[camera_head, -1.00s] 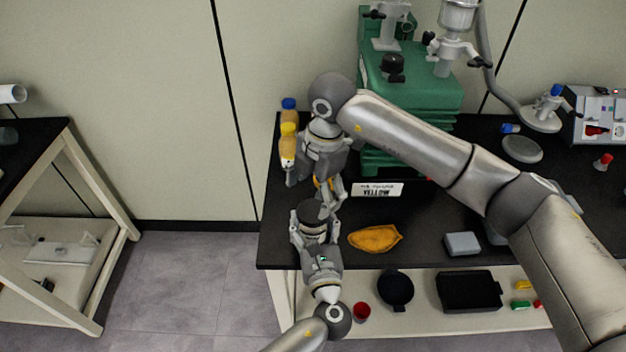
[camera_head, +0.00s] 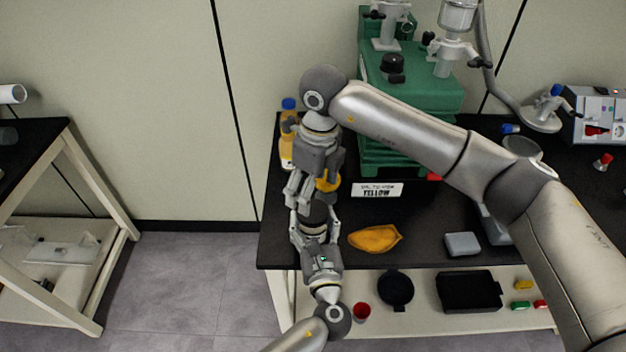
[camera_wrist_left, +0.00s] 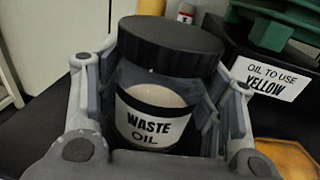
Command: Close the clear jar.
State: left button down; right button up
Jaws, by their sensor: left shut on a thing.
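The jar is a see-through cylinder with a WASTE OIL label (camera_wrist_left: 155,124) and a wide black lid on its top (camera_wrist_left: 170,45). In the head view the jar (camera_head: 314,231) is near the bench's front left corner, upright. My left gripper (camera_head: 315,236) is shut around its body from the front, with a finger on each side in the left wrist view. My right gripper (camera_head: 302,192) points down just behind and above the jar, apart from the lid as far as I can see. Its fingertips are small and I cannot tell how far they are spread.
Blue-capped bottle (camera_head: 289,104) stands at the back left. A sign reading OIL TO USE YELLOW (camera_head: 377,190) stands before the green machine (camera_head: 410,85). An orange-yellow item (camera_head: 375,239) lies right of the jar, and a grey box (camera_head: 462,244) further right.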

aim_at(313, 211)
jog(key=n, duration=0.7)
jog(key=shift+r, duration=0.2)
jog(key=n, duration=0.7)
jog(key=shift+r, duration=0.2)
jog(key=n, duration=0.7)
jog(key=shift+r+h, duration=0.2)
jog(key=shift+h, duration=0.1)
jog(key=n, duration=0.3)
jog(key=shift+n, duration=0.3)
jog(key=n, duration=0.4)
jog(key=shift+r+n, duration=0.2)
jog(key=shift+n, duration=0.1)
jog(key=shift+f, duration=4.05)
